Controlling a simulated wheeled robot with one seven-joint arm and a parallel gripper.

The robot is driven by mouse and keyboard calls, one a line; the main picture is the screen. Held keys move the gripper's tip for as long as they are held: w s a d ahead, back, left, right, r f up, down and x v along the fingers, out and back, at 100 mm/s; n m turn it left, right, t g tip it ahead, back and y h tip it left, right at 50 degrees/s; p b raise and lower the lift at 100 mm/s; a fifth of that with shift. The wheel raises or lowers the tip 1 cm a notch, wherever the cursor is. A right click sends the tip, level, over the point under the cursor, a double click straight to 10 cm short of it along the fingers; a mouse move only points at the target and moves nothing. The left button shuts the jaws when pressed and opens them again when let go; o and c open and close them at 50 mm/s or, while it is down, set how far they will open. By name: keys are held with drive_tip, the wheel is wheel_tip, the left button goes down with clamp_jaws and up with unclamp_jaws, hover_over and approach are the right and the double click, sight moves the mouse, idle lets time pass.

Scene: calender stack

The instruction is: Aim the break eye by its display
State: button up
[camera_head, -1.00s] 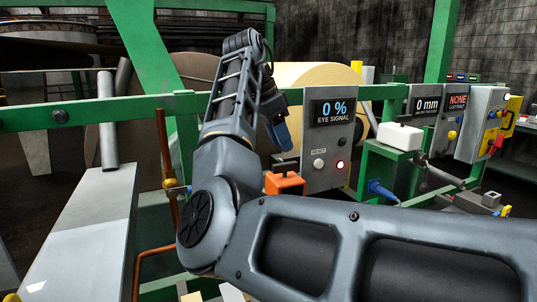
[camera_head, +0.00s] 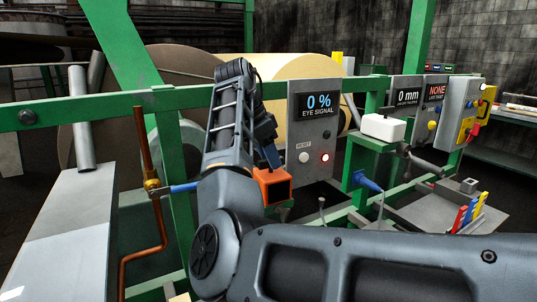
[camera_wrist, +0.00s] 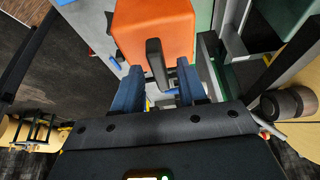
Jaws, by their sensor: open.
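The orange break eye (camera_head: 274,187) sits below and left of the eye display in the head view. Its orange housing also fills the top middle of the wrist view (camera_wrist: 153,28), with a dark upright handle (camera_wrist: 155,58) on its near side. The display (camera_head: 318,105) reads "0 % EYE SIGNAL". My gripper (camera_wrist: 160,70) is open, its two blue fingers on either side of the handle. Whether they touch it I cannot tell. In the head view only a blue finger (camera_head: 269,156) shows, just above the orange housing; my arm hides the rest.
Under the display are a white button (camera_head: 304,157) and a lit red lamp (camera_head: 325,157). A green rail (camera_head: 85,111) crosses behind my arm. Right stand a white box (camera_head: 384,127) and further panels reading "0 mm" and "NONE". A large pale roll (camera_head: 285,72) lies behind.

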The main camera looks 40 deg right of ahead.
clamp_jaws()
idle(0.3)
